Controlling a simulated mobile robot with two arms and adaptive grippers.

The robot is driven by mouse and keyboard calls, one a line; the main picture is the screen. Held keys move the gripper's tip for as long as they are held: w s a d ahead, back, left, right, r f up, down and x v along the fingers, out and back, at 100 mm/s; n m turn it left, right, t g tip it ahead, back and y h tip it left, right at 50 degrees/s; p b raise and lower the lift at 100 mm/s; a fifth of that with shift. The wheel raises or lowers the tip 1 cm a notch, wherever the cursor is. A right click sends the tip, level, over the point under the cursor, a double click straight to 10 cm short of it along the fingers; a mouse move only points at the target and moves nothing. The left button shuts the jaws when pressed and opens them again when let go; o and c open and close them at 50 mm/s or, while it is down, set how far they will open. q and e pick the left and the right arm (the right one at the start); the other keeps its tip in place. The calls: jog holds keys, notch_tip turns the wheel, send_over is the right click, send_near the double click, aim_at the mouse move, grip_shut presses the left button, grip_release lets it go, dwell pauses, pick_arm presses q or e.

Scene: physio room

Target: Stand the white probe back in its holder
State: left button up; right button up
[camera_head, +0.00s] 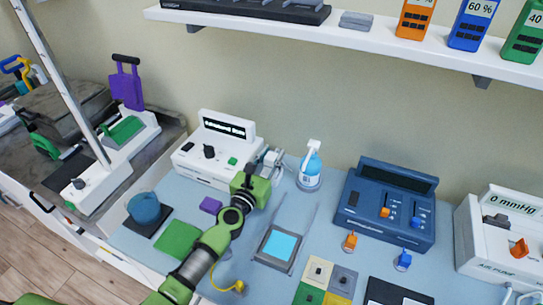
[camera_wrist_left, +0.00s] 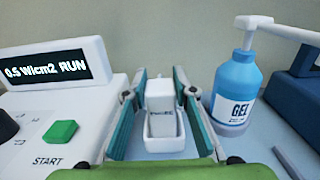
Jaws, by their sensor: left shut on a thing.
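The white probe (camera_wrist_left: 160,96) is upright between the fingers of my left gripper (camera_wrist_left: 163,110), which is shut on it. The white holder (camera_wrist_left: 165,144) is an open-topped cup directly below and around the probe's lower part in the left wrist view. The probe's lower end shows within the holder's rim; I cannot tell whether it rests on the bottom. In the head view my left gripper (camera_head: 270,162) is at the right side of the white ultrasound unit (camera_head: 212,150), where the fingers largely hide probe and holder. My right gripper is not in view.
A blue gel bottle (camera_head: 310,168) stands close to the right of my left gripper; it also shows in the left wrist view (camera_wrist_left: 237,90). The unit's display (camera_wrist_left: 45,68) reads 0.5 W/cm2 RUN. A blue device (camera_head: 385,205) stands further right. A shelf (camera_head: 350,32) hangs above.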

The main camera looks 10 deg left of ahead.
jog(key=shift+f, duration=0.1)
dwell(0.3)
pick_arm(q)
jog(key=o, duration=1.1)
jog(key=shift+c, duration=0.2)
jog(key=shift+o, duration=0.6)
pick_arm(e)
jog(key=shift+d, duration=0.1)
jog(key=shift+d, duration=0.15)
pick_arm(q)
jog(key=shift+s+f, duration=0.1)
jog(key=s+a, duration=0.2)
jog(key=s, duration=0.9)
jog(key=shift+s+a, duration=0.2)
jog(key=shift+s, duration=0.1)
